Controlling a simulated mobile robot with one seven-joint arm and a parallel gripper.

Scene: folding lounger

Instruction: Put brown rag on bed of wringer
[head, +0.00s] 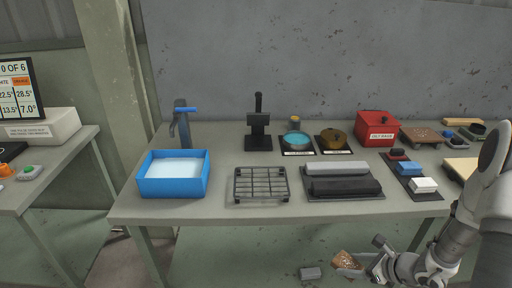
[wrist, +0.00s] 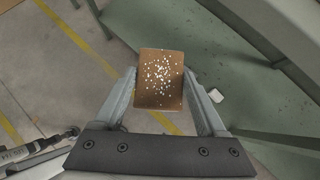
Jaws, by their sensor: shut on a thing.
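My gripper (wrist: 165,88) is shut on the brown rag (wrist: 160,80), a flat brown rectangle with white specks, held between its two fingers. In the head view the rag (head: 347,260) shows low in front of the table, below the tabletop and left of my gripper (head: 372,262). A black stand with an upright handle (head: 258,125), which looks like the wringer, stands at the back middle of the table (head: 220,208). Its bed is small and dark in this view, and I see no cloth on it.
A blue basin (head: 174,174) by a tap, a wire rack (head: 261,185) and a dark tray with grey and black rolls (head: 343,182) line the front. Two round dishes and a red box (head: 377,129) stand behind. Several blocks crowd the right end.

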